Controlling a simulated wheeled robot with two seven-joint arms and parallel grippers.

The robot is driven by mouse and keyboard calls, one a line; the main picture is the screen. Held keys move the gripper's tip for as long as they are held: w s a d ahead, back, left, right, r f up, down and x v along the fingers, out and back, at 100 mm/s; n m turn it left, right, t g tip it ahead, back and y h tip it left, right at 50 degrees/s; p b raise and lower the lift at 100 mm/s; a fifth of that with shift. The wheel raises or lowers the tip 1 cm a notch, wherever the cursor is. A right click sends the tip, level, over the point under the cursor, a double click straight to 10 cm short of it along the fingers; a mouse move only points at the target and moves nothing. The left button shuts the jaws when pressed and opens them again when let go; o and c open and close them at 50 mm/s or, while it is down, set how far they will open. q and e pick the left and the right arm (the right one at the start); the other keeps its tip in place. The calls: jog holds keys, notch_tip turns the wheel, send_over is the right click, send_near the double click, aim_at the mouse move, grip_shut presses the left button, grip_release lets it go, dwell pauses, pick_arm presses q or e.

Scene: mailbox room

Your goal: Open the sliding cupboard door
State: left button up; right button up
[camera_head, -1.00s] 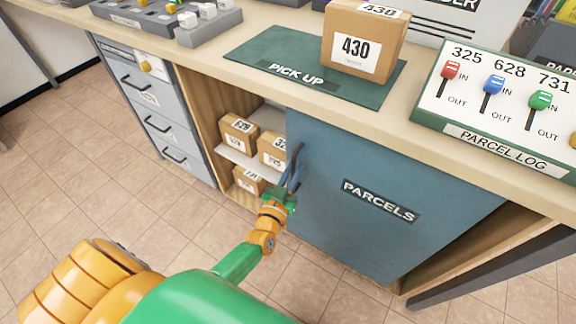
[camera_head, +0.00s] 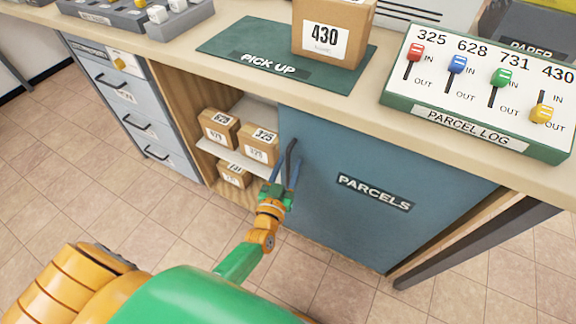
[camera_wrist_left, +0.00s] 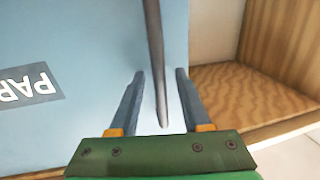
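The blue sliding door (camera_head: 340,225) labelled PARCELS covers the right part of the cupboard under the counter. Its left part stands open and shows shelves with parcels. A dark upright bar handle (camera_head: 291,150) is near the door's left edge; it also shows in the left wrist view (camera_wrist_left: 154,40). My left gripper (camera_head: 284,172) is at the handle. In the left wrist view its two fingers (camera_wrist_left: 160,75) stand on either side of the bar, with gaps between, so it is open around the handle. My right gripper is not in view.
Small parcels (camera_head: 259,144) sit on a shelf and below it in the opening. Grey drawers (camera_head: 135,110) stand at the left. On the counter are a PICK UP mat (camera_head: 225,45) with parcel 430 (camera_head: 328,25) and the PARCEL LOG board (camera_head: 480,85). Tiled floor is free in front.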

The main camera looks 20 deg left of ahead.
pick_arm(q)
jog(key=s+p, duration=0.1)
jog(key=s, duration=0.6)
jog(key=shift+d, duration=0.4)
